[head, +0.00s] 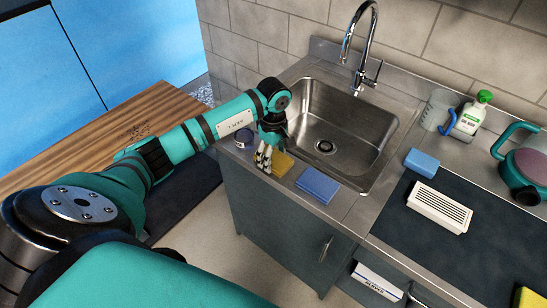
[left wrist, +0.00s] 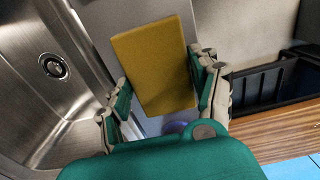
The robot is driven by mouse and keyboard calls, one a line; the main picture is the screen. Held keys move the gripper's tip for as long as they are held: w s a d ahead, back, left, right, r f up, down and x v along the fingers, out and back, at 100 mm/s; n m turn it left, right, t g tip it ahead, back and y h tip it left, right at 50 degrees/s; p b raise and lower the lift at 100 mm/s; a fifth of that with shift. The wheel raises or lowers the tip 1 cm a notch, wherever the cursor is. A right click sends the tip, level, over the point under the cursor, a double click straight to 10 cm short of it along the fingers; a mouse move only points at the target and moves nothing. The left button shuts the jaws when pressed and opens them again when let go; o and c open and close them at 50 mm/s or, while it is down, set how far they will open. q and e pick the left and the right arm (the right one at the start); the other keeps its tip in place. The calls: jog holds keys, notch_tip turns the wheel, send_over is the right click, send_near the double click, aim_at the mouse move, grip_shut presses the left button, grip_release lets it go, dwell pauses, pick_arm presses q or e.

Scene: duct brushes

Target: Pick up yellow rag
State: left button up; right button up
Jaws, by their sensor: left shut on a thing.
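The yellow rag (head: 282,164) is a flat folded block at the front left of the sink counter in the head view. In the left wrist view the yellow rag (left wrist: 153,62) fills the space between the fingers. My left gripper (head: 265,160) reaches down over it from the left. In the left wrist view my left gripper (left wrist: 165,88) has its fingers on both sides of the rag and is shut on it. I cannot tell whether the rag still touches the counter. My right gripper is not in view.
A blue folded cloth (head: 317,185) lies just right of the rag. A white vent cover (head: 440,206) and a blue sponge (head: 421,163) lie farther right.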

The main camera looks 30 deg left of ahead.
aim_at(274, 156)
pick_arm(q)
jog(key=shift+r+b, duration=0.35)
jog(key=shift+r, duration=0.25)
notch_tip(274, 156, up, 2)
jog(key=shift+w+b, duration=0.1)
jog(key=shift+b, duration=0.45)
jog(key=s+d+r+b, duration=0.1)
jog(key=s+d+b, duration=0.2)
jog(key=s+d, duration=0.8)
jog(key=shift+s+d+r+b, duration=0.15)
jog(key=shift+d+r+b, duration=0.1)
jog(key=shift+r+b, duration=0.15)
